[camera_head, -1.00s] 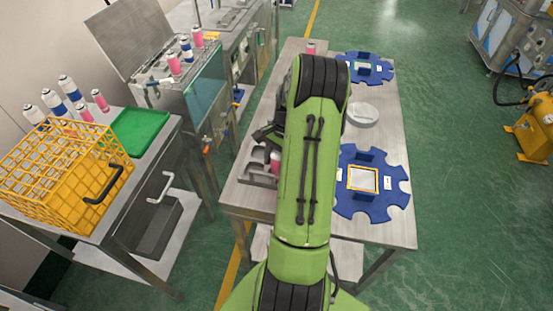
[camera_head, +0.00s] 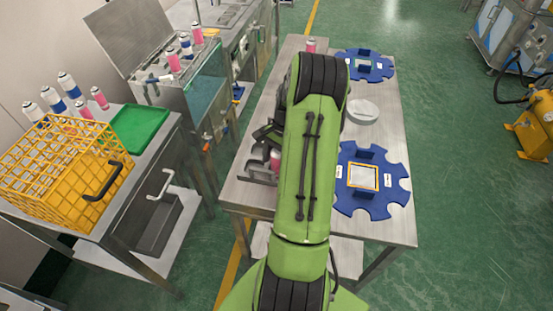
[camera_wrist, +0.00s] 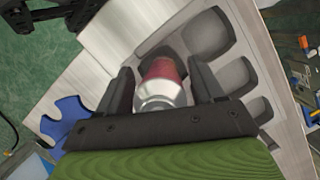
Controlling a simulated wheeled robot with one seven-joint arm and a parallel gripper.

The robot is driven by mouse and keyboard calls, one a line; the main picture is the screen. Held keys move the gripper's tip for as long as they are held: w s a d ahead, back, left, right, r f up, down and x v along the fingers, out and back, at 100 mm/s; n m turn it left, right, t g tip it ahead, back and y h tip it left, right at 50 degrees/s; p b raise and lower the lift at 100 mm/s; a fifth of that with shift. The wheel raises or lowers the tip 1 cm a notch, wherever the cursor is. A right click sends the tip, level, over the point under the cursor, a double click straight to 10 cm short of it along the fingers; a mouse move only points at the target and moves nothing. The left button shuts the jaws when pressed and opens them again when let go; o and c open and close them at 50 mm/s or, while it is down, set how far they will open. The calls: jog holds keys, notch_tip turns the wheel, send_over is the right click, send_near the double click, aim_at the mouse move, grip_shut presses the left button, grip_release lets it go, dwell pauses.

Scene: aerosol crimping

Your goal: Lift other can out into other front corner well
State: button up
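A pink-red can with a silver top (camera_wrist: 162,85) stands between my gripper's two fingers in the wrist view. My gripper (camera_wrist: 162,82) has one finger on each side of the can, with what look like narrow gaps, so it seems open around it. The can's lower part is hidden. A grey tray (camera_wrist: 187,52) with several empty rounded wells lies below and to the right. In the head view the can (camera_head: 276,159) shows pink beside my green arm, and the tray (camera_head: 258,174) is partly covered by the arm.
Two blue notched plates (camera_head: 345,200) (camera_head: 349,73) and a round white dish (camera_head: 362,111) share the metal table (camera_head: 388,113). Another pink can (camera_head: 311,46) stands at its far edge. To the left are a yellow wire basket (camera_head: 50,160), a green tray (camera_head: 140,130) and several cans.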

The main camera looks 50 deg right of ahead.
jog(key=shift+o, duration=0.9)
jog(key=shift+r, duration=0.1)
jog(key=p+v, duration=0.3)
jog(key=v, duration=1.2)
jog(key=shift+r, duration=0.35)
jog(key=shift+d, duration=0.1)
